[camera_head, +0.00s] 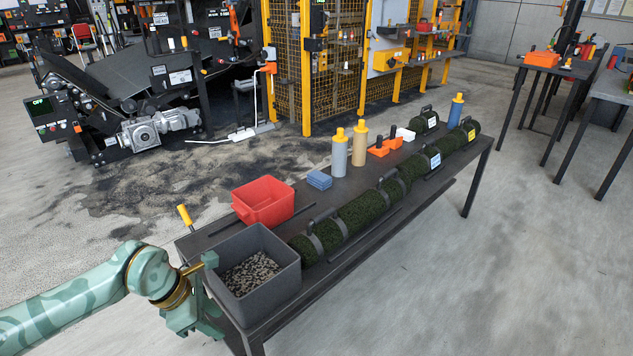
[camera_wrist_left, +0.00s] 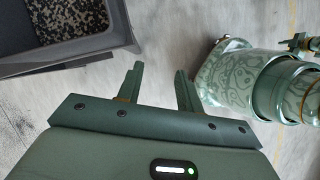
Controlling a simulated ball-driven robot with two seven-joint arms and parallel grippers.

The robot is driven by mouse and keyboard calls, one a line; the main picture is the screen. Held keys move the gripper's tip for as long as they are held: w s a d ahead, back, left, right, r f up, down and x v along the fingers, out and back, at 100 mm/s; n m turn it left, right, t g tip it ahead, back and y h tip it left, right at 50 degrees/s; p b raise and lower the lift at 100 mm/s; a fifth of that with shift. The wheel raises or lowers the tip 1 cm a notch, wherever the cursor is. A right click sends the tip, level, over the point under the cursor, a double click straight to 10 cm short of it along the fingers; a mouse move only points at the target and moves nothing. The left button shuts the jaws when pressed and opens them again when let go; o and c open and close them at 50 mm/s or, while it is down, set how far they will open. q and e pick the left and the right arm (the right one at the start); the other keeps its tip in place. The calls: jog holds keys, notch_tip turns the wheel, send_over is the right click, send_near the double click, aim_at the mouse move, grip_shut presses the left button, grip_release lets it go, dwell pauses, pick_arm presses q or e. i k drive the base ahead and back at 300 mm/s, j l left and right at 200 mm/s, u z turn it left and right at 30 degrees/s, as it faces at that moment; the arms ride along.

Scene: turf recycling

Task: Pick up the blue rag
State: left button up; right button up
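The blue rag (camera_head: 319,180) lies folded on the dark table (camera_head: 478,160), between the red bin and the grey bottle. My left gripper (camera_head: 206,305) is beside the near left end of the table, next to the dark grey bin and well away from the rag. In the left wrist view its two fingers (camera_wrist_left: 158,82) stand apart with nothing between them. The rag does not show in the left wrist view. My right gripper is not seen in the head view.
A dark grey bin (camera_head: 285,276) of granules stands at the table's near end, also in the wrist view (camera_wrist_left: 70,62). Behind it is an empty red bin (camera_head: 240,211).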

aim_at(318, 179)
jog(key=i+l+u, duration=0.1)
jog(key=i+l, duration=0.15)
jog(key=i+l+u, duration=0.15)
jog(key=i+l, duration=0.2)
jog(key=i+l+u, duration=0.1)
jog(key=i+l, duration=0.2)
jog(key=i+l+u, duration=0.1)
jog(key=i+l, duration=0.3)
jog(key=i+l+u, duration=0.1)
jog(key=i+l, duration=0.2)
jog(key=i+l+u, duration=0.15)
jog(key=i+l, duration=0.15)
jog(key=l, duration=0.2)
jog(key=i+l+u, duration=0.1)
jog(key=i+l, duration=0.15)
jog(key=l, duration=0.15)
jog(key=i+l+u, duration=0.1)
jog(key=i+l, duration=0.15)
jog(key=l, duration=0.25)
